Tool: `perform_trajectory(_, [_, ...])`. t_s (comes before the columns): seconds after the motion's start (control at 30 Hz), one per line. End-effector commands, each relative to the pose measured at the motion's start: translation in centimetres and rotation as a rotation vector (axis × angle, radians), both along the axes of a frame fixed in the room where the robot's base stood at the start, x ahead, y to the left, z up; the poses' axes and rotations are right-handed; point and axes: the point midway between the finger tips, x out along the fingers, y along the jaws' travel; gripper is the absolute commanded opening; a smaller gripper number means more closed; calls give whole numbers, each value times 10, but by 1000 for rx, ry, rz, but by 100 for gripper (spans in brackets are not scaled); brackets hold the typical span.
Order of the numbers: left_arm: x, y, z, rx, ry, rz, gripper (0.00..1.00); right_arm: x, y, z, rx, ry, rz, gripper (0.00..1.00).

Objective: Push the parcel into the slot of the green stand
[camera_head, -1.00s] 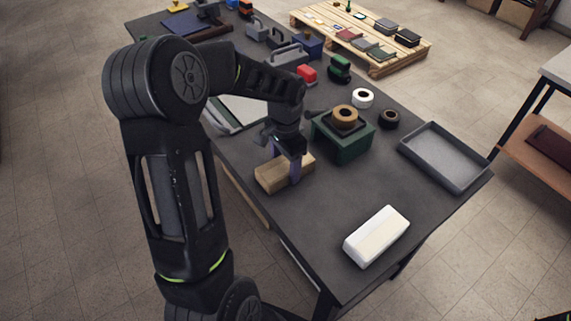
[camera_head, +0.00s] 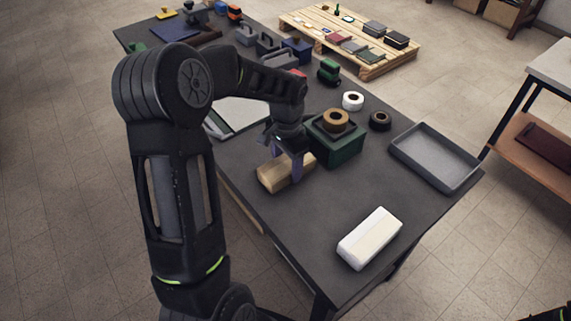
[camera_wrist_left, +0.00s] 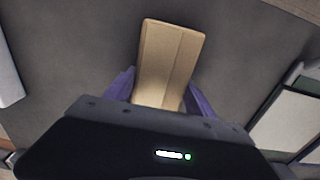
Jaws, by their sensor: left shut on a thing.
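The parcel is a light brown block (camera_head: 272,178) lying on the dark table. It also shows in the left wrist view (camera_wrist_left: 170,60), pointing away from the gripper. My left gripper (camera_head: 292,170) comes down from above and is shut on the parcel, with a purple finger on its near side. The green stand (camera_head: 342,154) is just to the right of the gripper and beyond the parcel. The slot is hidden.
A white block (camera_head: 370,238) lies at the near table end, and a grey tray (camera_head: 436,157) at the right edge. The table between stand and white block is clear.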

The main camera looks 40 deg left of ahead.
Motion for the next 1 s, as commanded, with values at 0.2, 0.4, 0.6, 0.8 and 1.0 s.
perform_trajectory(0.2, [3, -1, 1, 0, -1, -1, 6, 0, 0, 0, 0, 0, 0, 36])
perform_trajectory(0.4, [12, -4, 1, 0, 0, -1, 6, 0, 0, 1, 0, 0, 0, 36])
perform_trajectory(0.6, [22, -7, 0, 0, 0, -2, 6, 0, 0, 3, 0, 0, 0, 36])
perform_trajectory(0.8, [33, -10, 0, 0, -1, -2, 6, 0, 0, 4, 0, 0, 0, 36])
perform_trajectory(1.0, [42, -13, 0, 0, 0, -2, 6, 0, 0, 5, 0, 0, 0, 36])
